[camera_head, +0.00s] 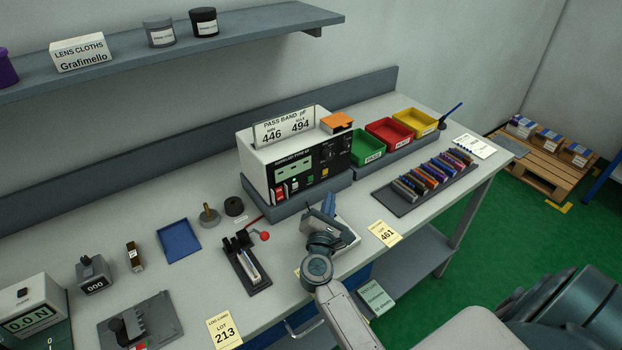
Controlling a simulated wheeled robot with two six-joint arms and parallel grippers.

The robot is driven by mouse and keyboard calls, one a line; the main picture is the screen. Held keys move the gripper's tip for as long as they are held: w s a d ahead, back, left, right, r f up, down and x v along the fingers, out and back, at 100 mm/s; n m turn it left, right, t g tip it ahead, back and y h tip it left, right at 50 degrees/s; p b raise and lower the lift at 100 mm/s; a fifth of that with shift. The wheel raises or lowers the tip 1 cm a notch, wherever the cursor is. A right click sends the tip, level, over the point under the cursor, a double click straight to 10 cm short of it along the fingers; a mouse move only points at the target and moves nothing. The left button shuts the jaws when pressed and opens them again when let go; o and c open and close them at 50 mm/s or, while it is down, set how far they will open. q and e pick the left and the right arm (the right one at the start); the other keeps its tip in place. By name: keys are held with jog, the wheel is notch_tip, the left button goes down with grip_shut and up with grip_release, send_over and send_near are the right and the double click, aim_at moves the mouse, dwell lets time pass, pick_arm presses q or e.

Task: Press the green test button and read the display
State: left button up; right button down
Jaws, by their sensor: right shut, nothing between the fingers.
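The tester (258,160) is a white box with a black front panel, on a grey base on the bench. A sign (285,127) on top reads "PASS BAND pF", 446 and 494. My right gripper (328,203) is shut and empty, in front of the tester and apart from the green button in the picture. My left gripper is out of view.
Green, red and yellow bins (388,132) stand right of the tester. A rack (425,183) of coloured pieces lies before them. A clamp fixture (245,262) with a red ball handle stands left of my right arm. A blue tray (179,241) lies farther left.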

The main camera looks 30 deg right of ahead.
aim_at(310, 178)
jog(key=w, duration=0.3)
jog(key=shift+w+a+f+b, duration=0.15)
jog(key=shift+w+b, duration=0.2)
jog(key=shift+w+a, duration=0.1)
jog(key=shift+w, duration=0.75)
jog(key=shift+b, duration=0.3)
dwell(0.8)
jog(key=shift+w, duration=0.45)
jog(key=shift+w+b, duration=0.3)
jog(key=shift+b, duration=0.25)
dwell(0.6)
jog(key=shift+s, duration=0.8)
